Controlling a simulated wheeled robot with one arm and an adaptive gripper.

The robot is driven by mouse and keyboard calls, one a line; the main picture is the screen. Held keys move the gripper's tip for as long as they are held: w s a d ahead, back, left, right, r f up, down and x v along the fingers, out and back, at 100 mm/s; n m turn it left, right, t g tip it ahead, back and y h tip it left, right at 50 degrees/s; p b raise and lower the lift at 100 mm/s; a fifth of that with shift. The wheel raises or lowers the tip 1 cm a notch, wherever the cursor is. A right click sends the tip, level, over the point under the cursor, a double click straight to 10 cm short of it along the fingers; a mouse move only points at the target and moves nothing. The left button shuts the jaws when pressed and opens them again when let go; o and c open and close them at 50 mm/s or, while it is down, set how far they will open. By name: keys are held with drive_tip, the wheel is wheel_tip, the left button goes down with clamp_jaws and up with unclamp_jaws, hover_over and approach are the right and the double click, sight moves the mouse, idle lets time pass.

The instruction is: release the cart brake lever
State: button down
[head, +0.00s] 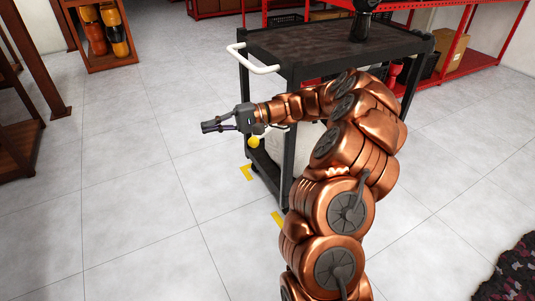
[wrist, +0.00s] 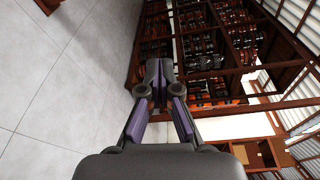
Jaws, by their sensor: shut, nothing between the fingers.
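The black cart (head: 325,41) stands at the upper middle of the head view, with a white push handle (head: 252,62) on its left end. A yellow knob (head: 254,141) shows low on the cart's left side, just below my wrist; it may be the brake lever's end, but its shaft is hard to make out. My gripper (head: 207,127) is left of the knob, pointing left away from the cart over open floor. In the wrist view my gripper (wrist: 159,68) is shut and empty. Neither cart nor knob shows there. My arm hides part of the cart's front.
A dark object (head: 362,22) stands on the cart top. Red shelving (head: 475,50) is behind it. A wooden shelf with drums (head: 106,35) stands at upper left. The tiled floor at left is clear.

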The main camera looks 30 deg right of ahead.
drive_tip(key=d+f+m+t+h+b, duration=0.3)
drive_tip(key=d+f, duration=0.9)
drive_tip(key=d, duration=0.4)
drive_tip(key=d+f+m+t+h+b, duration=0.3)
drive_tip(key=d+f+t+b, duration=0.3)
drive_tip(key=d+f, duration=0.6)
drive_tip(key=s+d+m+t, duration=0.1)
drive_tip(key=d+t, duration=0.1)
drive_tip(key=d, duration=0.2)
drive_tip(key=shift+d+f+m, duration=0.15)
drive_tip(key=shift+f+m, duration=0.05)
drive_tip(key=shift+m, duration=0.2)
drive_tip(key=shift+w, duration=0.1)
drive_tip(key=s+a+r+b+x, duration=0.1)
drive_tip(key=b+x, duration=0.3)
drive_tip(key=x, duration=0.8)
drive_tip(key=shift+a, duration=0.85)
